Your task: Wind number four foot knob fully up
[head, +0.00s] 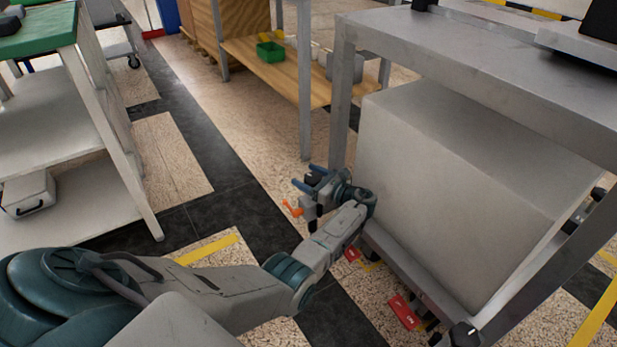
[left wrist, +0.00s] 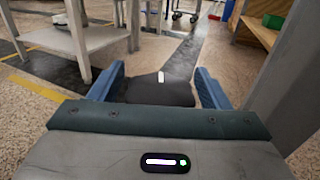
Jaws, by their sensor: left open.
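In the head view the gripper mostly hides this knob. Another black knob (head: 463,332) with a white mark shows at the bench's near foot. My right gripper is not in view.
The grey block (head: 450,170) fills the space under the bench top (head: 480,70). Red tags (head: 403,312) lie by the lower rail. A small orange piece (head: 292,208) shows beside the gripper.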

